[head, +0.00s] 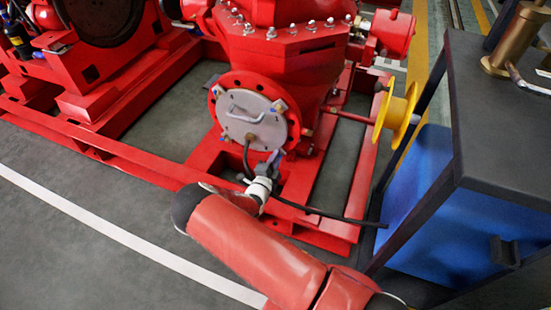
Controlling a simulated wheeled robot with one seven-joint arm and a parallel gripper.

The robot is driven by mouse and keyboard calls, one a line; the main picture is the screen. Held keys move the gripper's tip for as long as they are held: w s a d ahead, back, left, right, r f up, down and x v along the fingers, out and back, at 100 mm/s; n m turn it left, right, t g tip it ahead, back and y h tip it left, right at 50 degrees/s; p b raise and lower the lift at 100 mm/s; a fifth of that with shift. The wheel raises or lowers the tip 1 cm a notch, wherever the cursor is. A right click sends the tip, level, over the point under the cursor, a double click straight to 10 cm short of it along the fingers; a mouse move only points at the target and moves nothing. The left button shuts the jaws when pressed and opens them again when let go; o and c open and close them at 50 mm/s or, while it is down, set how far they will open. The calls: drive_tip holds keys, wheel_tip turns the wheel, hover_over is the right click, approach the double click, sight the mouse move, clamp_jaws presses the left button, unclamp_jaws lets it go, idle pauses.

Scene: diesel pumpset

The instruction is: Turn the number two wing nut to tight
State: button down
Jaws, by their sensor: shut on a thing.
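A round grey cover plate (262,128) with a bar handle (243,115) sits in a red flange (231,79) low on the red pump. Small blue wing nuts show at the cover's upper left (217,90) and upper right (281,106). My gripper (275,156) is at the cover's lower right edge, reaching up from below. It is shut on a wing nut there, which the fingers hide. The numbers by the nuts are too small to read, and the nut's angle cannot be seen.
A black hose (247,158) hangs from the cover close beside my gripper. A black cable (325,213) runs right across the red base frame (335,236). A yellow wheel (396,112) sticks out to the right. A dark table (500,130) with blue panels stands at the right.

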drive_tip(key=shift+a+f+n+b, duration=0.15)
drive_tip(key=shift+n+b, duration=0.45)
drive_tip(key=shift+n, duration=5.15)
drive_tip(key=shift+a+n+b, duration=0.15)
drive_tip(key=shift+n+b, duration=0.5)
drive_tip(key=shift+n, duration=5.05)
drive_tip(key=shift+a+f+n+b, duration=0.15)
drive_tip(key=shift+n+b, duration=0.45)
drive_tip(key=shift+n, duration=5.15)
drive_tip(key=shift+r+m, duration=0.1)
drive_tip(key=shift+m, duration=0.2)
drive_tip(key=c, duration=1.6)
unclamp_jaws()
